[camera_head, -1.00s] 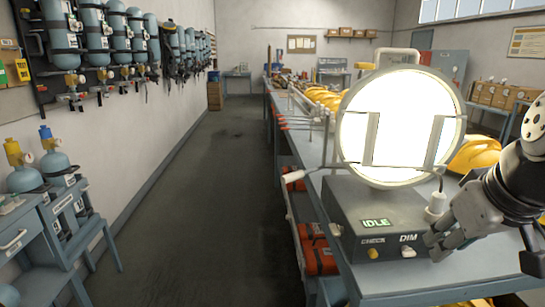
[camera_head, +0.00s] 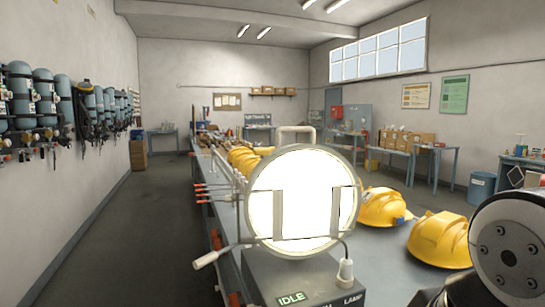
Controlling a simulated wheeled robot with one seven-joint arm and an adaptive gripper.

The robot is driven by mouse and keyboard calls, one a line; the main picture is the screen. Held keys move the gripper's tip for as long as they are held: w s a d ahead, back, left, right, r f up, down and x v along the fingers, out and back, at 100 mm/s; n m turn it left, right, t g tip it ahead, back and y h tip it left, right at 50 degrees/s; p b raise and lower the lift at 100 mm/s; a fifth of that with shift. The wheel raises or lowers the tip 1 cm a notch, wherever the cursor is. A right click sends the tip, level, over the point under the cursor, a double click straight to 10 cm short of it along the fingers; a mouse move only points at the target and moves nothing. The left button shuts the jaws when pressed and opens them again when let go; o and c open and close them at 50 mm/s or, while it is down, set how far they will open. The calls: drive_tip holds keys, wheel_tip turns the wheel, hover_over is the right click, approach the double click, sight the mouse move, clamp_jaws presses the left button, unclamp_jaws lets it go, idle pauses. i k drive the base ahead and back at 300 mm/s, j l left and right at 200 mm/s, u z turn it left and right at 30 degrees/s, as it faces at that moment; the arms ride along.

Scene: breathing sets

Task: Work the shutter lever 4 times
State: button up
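A round signal lamp (camera_head: 302,172) with a bright white face stands on a dark grey box (camera_head: 275,268) in the middle of the head view. Two flat plates (camera_head: 278,214) cross its face. A lever with a pale handle (camera_head: 209,258) sticks out at the lamp's lower left, its rod running along under the face. The box has a green "IDLE" display (camera_head: 291,298); its lower front is cut off. My arm's end is at lower right, well right of the lever handle and apart from it. The fingers are below the frame edge, so their opening is hidden.
Yellow helmets (camera_head: 441,240) lie on the long bench (camera_head: 383,262) right of the lamp, close to my arm. Red-tipped rods (camera_head: 205,193) stick out at the bench's left side. The aisle (camera_head: 125,235) on the left is clear. Air cylinders (camera_head: 45,100) hang on the left wall.

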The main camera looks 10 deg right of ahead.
sight(262, 152)
drive_tip(key=i+j+z, duration=0.1)
drive_tip(key=j+z, duration=1)
drive_tip(key=j, duration=1.45)
drive_tip(key=k+l+z, duration=0.15)
drive_tip(key=l+z, duration=0.1)
drive_tip(key=l, duration=0.15)
